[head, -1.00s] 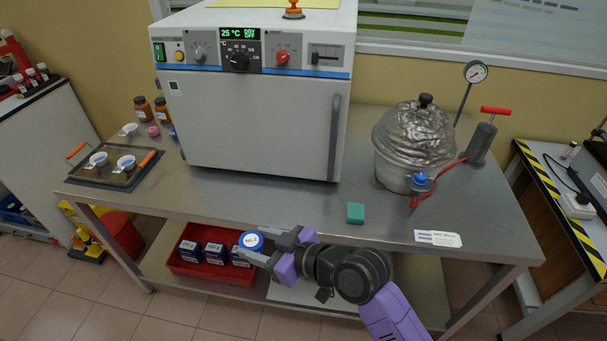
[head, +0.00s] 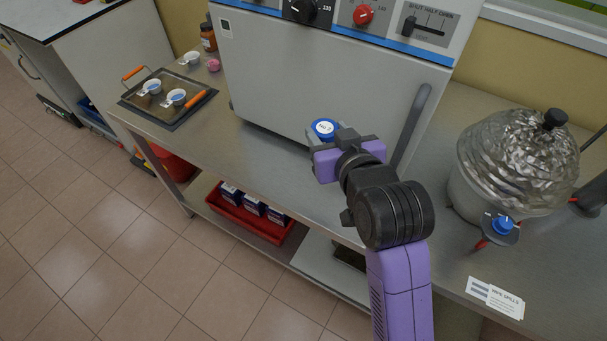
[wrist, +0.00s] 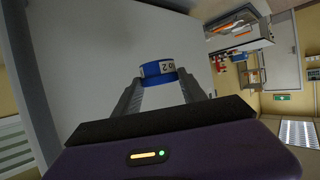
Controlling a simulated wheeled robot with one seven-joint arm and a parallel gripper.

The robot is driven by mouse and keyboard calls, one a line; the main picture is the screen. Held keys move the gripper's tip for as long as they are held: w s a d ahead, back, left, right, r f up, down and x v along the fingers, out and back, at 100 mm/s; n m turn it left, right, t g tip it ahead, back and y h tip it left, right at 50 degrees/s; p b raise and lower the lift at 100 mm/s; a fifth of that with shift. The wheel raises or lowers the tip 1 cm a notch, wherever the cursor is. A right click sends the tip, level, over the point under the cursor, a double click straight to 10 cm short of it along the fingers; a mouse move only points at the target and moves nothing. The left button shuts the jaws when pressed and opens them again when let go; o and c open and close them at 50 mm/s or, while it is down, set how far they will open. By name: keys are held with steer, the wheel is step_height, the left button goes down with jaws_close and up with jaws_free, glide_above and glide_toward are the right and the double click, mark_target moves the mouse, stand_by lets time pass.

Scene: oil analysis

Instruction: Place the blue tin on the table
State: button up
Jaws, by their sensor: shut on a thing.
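The blue tin (head: 324,128) has a blue lid with a white label. My gripper (head: 330,142) is shut on it and holds it in front of the oven door, over the table area. In the wrist view the tin (wrist: 157,69) sits between the two grey fingertips (wrist: 158,85), with the oven's pale face behind it. The steel table (head: 262,154) runs below the oven. My gripper hides most of the tin's body in the head view, and I cannot tell the gap between tin and tabletop.
The oven (head: 320,75) stands close behind the tin, its handle (head: 412,130) just right of my gripper. A tray with cups (head: 168,122) lies at the table's left. A domed vessel (head: 515,165) stands at the right.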

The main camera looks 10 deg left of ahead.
mark_target(319, 197)
steer(key=shift+a+f, duration=0.15)
steer(key=shift+a, duration=0.15)
step_height(319, 197, down, 19)
steer(key=shift+a+f, duration=0.1)
steer(key=shift+f, duration=0.1)
steer(key=o, duration=1.4)
steer(key=shift+s, duration=0.1)
steer(key=v, duration=1.2)
